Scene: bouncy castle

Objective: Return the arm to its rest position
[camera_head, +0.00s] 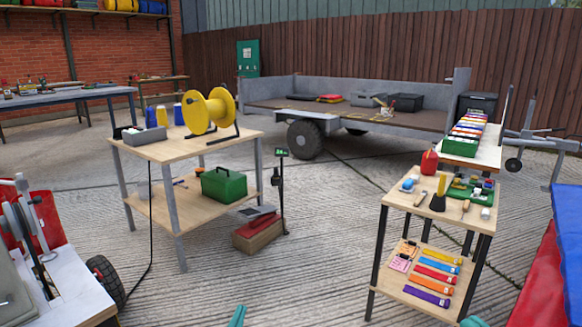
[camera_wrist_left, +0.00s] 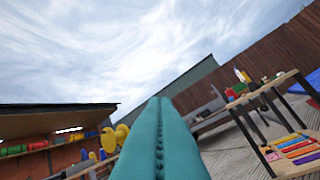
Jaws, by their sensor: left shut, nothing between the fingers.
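My left gripper (camera_head: 237,316) shows only as a teal tip at the bottom edge of the head view, low and in front of the tables. In the left wrist view its two teal fingers (camera_wrist_left: 160,135) lie pressed together, shut and empty, pointing up toward the cloudy sky. Another teal tip (camera_head: 473,321) shows at the bottom right of the head view, below the small shelf table; it looks like my right gripper, and too little of it is visible to tell its opening. Neither tip is seen touching anything.
A wooden workbench (camera_head: 240,134) with a yellow reel (camera_head: 208,111) stands ahead left. A two-tier table (camera_head: 388,196) with tools and coloured straps (camera_head: 432,273) stands right. A white cart (camera_head: 75,300) is near left, blue padding (camera_head: 568,230) far right.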

